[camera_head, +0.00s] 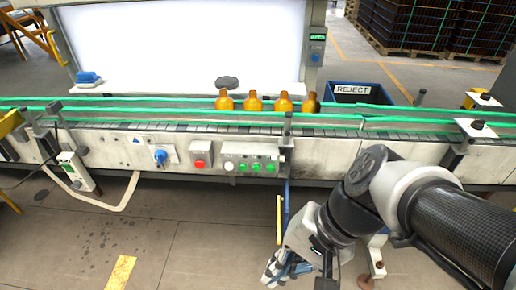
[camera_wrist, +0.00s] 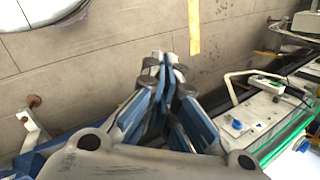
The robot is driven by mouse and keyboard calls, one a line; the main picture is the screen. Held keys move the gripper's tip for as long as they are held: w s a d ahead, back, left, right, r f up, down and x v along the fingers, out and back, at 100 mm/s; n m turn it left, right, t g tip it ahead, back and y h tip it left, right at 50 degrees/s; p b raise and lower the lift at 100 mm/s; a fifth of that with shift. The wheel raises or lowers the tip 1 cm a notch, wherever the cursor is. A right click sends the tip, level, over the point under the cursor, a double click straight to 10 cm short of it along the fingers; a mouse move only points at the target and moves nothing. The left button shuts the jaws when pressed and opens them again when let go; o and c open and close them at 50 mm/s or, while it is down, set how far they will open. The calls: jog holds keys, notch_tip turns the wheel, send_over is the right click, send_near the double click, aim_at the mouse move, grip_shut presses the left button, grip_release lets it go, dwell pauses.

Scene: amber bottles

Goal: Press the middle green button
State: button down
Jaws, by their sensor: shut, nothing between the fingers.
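The middle green button (camera_head: 256,167) sits in a short row on the conveyor's front panel (camera_head: 330,152), between a left green button (camera_head: 242,167) and a right green button (camera_head: 271,167). A white button (camera_head: 228,166) is at the row's left end. My gripper (camera_head: 270,276) is low in front of the conveyor, below the buttons and apart from them. In the wrist view my gripper (camera_wrist: 165,60) points over the floor, its blue and grey fingers shut together with nothing between them. I cannot make out the green buttons in the wrist view.
A red button (camera_head: 199,164) and a blue knob (camera_head: 160,157) are left of the row; the knob also shows in the wrist view (camera_wrist: 237,124). Amber bottles (camera_head: 253,103) stand on the belt above. A blue reject bin (camera_head: 360,93) is behind. The floor (camera_head: 200,240) in front is mostly clear.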

aim_at(257, 168)
jog(key=w+a+r+m+g+y+p, duration=0.1)
jog(key=w+a+m+g+y+p, duration=0.1)
jog(key=w+a+m+y, duration=0.6)
jog(key=w+a+f+m+t+y+p, duration=0.1)
jog(key=w+a+f+m+t+y, duration=0.15)
jog(key=w+a+m+t, duration=0.35)
jog(key=w+d+f+m+t+h+p, duration=0.1)
jog(key=w+d+f+m+t+h, duration=0.1)
jog(key=w+d+f+m+t, duration=0.2)
jog(key=w+d+f+m+t+h+p, duration=0.1)
jog(key=w+d+f+m+t, duration=0.3)
jog(key=w+f+m, duration=0.5)
notch_tip(257, 168, down, 4)
jog(key=d+m+h, duration=0.1)
jog(key=m, duration=0.2)
jog(key=shift+w+r+h, duration=0.2)
jog(key=shift+h, duration=0.15)
jog(key=shift+w, duration=0.1)
jog(key=w+b, duration=0.1)
jog(key=w, duration=0.7)
jog(key=shift+w, duration=0.3)
jog(key=shift+w+d, duration=0.1)
jog(key=shift+w+b, duration=0.3)
jog(key=shift+b, duration=0.05)
